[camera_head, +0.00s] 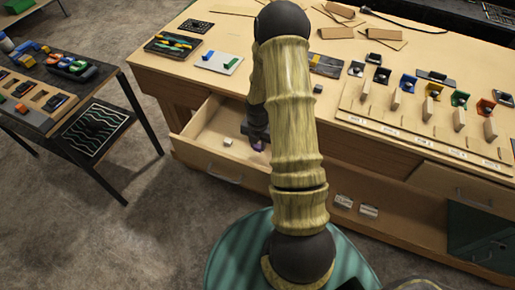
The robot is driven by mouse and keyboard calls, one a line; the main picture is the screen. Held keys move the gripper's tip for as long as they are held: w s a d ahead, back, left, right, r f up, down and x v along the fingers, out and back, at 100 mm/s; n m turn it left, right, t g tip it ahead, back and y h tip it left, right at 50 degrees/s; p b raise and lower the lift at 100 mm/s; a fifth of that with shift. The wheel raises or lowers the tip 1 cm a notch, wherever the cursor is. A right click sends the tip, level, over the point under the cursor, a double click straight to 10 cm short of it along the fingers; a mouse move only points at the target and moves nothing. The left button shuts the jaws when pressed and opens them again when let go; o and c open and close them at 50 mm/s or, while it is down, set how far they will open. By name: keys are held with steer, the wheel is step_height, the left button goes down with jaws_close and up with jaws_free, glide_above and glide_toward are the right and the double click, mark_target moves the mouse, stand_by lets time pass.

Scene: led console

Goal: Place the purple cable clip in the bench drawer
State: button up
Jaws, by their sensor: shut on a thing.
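The bench drawer (188,150) is pulled open at the left front of the wooden bench. My gripper (258,143) points down over the right part of the open drawer, partly hidden behind my arm. It is shut on the purple cable clip (259,147), of which only a small purple patch shows below the fingers. I cannot tell whether the clip touches the drawer floor. A small pale block (227,142) lies inside the drawer.
The bench top (225,92) carries a white board (219,62) with blue and green pieces, a dark tool tray (173,44), and a row of coloured clips at right. A side table (50,75) stands left. Bare floor lies between it and the bench.

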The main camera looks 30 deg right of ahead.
mark_target(257, 148)
steer(key=shift+a+f, duration=0.1)
steer(key=shift+f, duration=1.55)
steer(key=shift+f, duration=0.1)
steer(key=o, duration=1)
step_height(257, 148, up, 12)
steer(key=shift+r+b, duration=0.15)
steer(key=shift+b, duration=0.35)
